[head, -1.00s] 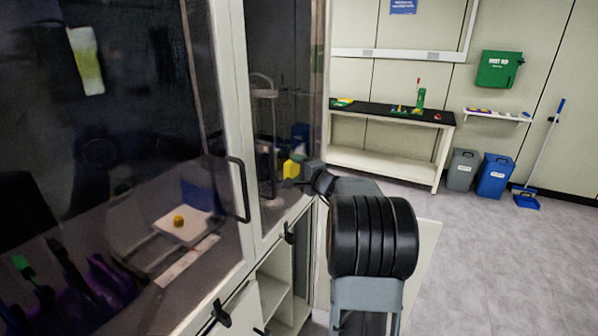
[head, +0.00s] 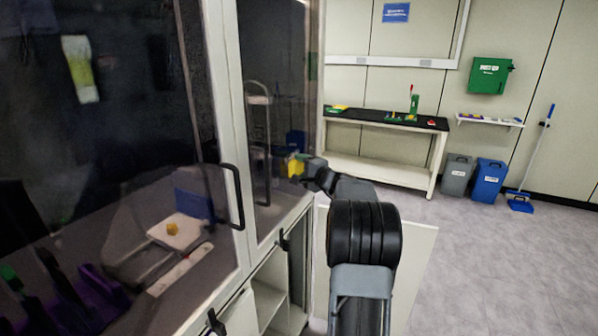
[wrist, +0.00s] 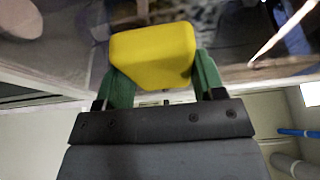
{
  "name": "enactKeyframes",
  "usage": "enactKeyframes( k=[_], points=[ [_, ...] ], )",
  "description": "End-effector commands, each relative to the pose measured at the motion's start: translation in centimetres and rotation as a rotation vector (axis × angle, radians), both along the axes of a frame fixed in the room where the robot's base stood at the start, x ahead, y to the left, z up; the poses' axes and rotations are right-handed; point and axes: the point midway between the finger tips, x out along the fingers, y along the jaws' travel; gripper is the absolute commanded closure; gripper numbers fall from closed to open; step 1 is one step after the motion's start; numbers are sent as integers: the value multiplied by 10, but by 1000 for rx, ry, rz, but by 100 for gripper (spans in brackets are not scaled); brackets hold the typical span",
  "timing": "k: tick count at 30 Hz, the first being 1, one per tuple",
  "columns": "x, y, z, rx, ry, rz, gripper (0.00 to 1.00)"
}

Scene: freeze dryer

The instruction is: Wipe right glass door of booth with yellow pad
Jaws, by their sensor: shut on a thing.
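The yellow pad (head: 295,166) is held between the fingers of my gripper (head: 303,167). In the wrist view the yellow pad (wrist: 154,55) sits between two green fingers of my gripper (wrist: 158,80), which is shut on it. The right glass door (head: 268,110) of the booth is dark and reflective, with a white frame on its left. The pad is at the lower right part of this door's glass, touching or very close to it; I cannot tell which. The left glass door (head: 120,120) has a black handle (head: 233,196).
Below the doors is a cabinet with open shelves (head: 268,300) and black latches. A black-topped bench (head: 385,118) with small items stands at the back wall. Grey (head: 456,175) and blue bins (head: 488,178) stand right of it. The floor at right is clear.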

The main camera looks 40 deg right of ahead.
Motion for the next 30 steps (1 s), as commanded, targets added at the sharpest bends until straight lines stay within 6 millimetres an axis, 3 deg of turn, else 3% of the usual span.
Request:
enactKeyframes(
  k=[30],
  points=[
    [29, -50, 0, 1, -1, 1, 56]
  ],
)
